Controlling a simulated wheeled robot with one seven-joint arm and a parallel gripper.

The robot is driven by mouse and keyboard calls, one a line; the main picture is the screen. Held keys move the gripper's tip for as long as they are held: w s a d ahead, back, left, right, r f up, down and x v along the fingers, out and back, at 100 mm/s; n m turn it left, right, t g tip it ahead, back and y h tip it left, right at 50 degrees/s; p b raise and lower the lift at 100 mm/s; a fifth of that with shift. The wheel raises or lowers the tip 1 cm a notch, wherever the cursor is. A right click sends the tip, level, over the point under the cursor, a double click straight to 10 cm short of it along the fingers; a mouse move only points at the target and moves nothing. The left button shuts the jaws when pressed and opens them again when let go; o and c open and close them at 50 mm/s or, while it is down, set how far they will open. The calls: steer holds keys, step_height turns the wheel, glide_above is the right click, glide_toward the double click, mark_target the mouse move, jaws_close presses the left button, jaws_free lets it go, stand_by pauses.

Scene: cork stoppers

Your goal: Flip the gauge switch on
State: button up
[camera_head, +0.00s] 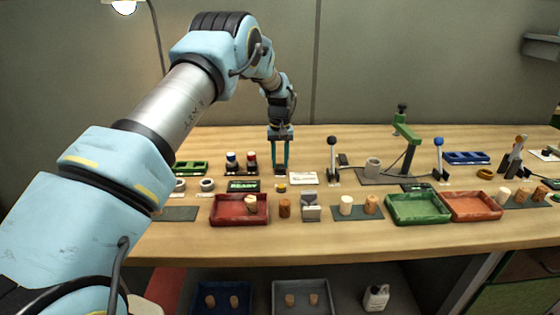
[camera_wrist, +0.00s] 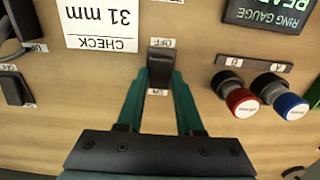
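In the wrist view, which shows the table upside down, a small black switch (camera_wrist: 162,56) sits between an OFF label and an ON label. It stands near the dark ring gauge display (camera_wrist: 270,14), which reads READY in the head view (camera_head: 243,186). I cannot tell the switch's position. My gripper (camera_wrist: 163,74) points down with its two green fingers apart and nothing held between them. Its fingertips appear at either side of the switch; contact is unclear. In the head view my gripper (camera_head: 279,171) is low over the table's back half, and the switch cannot be made out.
A white "CHECK 31 mm" card (camera_wrist: 100,24) and red (camera_wrist: 241,102) and blue (camera_wrist: 292,106) knobs lie close by. Another black switch (camera_wrist: 14,86) is at the wrist view's left. A red tray (camera_head: 239,221) and a ball-topped lever (camera_head: 333,158) stand near my gripper.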

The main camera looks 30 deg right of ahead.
mark_target(279, 166)
steer(key=o, duration=0.4)
steer(key=shift+o, duration=0.2)
step_height(279, 166, up, 11)
steer(key=b, duration=0.3)
steer(key=shift+w+a, duration=0.1)
stand_by(0.3)
